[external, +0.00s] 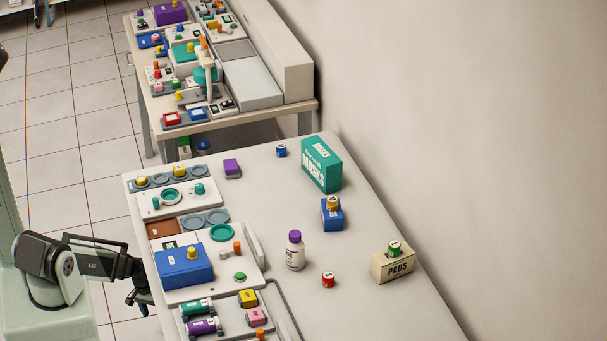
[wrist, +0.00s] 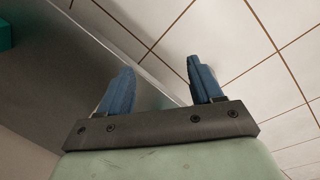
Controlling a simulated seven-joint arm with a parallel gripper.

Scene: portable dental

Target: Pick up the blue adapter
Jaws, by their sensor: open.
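A small blue cylindrical piece with a white label (external: 281,151), which looks like the blue adapter, stands alone at the far end of the near table, left of the green masks box. My gripper (external: 145,302) is at the table's left edge, low and far from it, partly dark against the floor. In the wrist view my gripper (wrist: 158,85) has its two blue fingers apart with nothing between them. The blue adapter is not visible in the wrist view.
On the table stand the green masks box (external: 321,164), a blue box (external: 332,217) with a gold cap, a white bottle (external: 295,252), a red piece (external: 328,280) and a pads box (external: 393,265). Dental units (external: 250,273) line the left edge. A purple block (external: 232,168) sits nearby.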

